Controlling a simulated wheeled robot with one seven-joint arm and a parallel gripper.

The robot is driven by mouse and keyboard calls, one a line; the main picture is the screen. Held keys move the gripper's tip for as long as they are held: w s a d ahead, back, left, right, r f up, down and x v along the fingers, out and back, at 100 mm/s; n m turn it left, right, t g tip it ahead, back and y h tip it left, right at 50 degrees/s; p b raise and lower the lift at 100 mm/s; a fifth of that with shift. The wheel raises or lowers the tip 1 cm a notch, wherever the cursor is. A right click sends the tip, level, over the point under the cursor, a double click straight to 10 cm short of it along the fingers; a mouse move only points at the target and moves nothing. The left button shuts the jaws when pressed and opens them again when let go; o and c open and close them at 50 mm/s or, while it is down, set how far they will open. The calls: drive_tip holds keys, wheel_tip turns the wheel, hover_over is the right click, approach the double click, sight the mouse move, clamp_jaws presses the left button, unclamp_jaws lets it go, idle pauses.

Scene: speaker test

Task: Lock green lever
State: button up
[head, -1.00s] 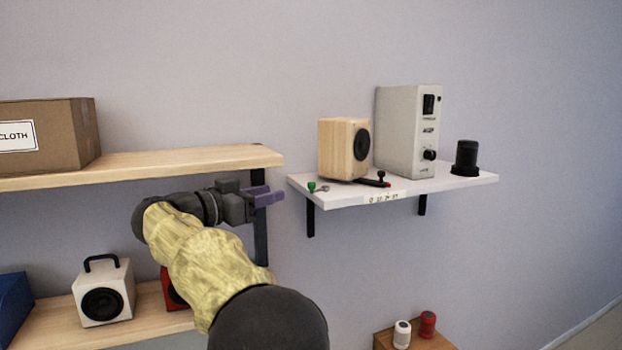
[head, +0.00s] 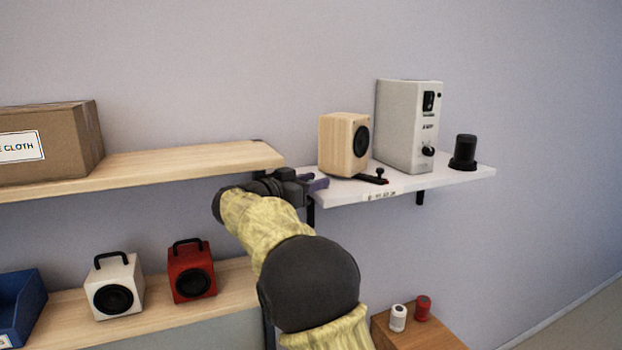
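My gripper (head: 316,182), with purple fingers, is at the left end of the white wall shelf (head: 440,181). The green lever is not visible now; my gripper covers the part of the shelf where it showed earlier. I cannot tell whether the fingers touch it or are around it, or whether they are open or shut. A black lever with a round knob (head: 380,173) and a red tip lies on the shelf in front of the wooden speaker (head: 341,146).
A tall light-grey device (head: 400,125) and a black cylinder (head: 464,152) stand further right on the shelf. A wooden shelf (head: 190,165) with a cardboard box (head: 75,150) is at left. White (head: 113,287) and red (head: 191,270) speakers sit below.

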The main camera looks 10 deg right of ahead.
clamp_jaws()
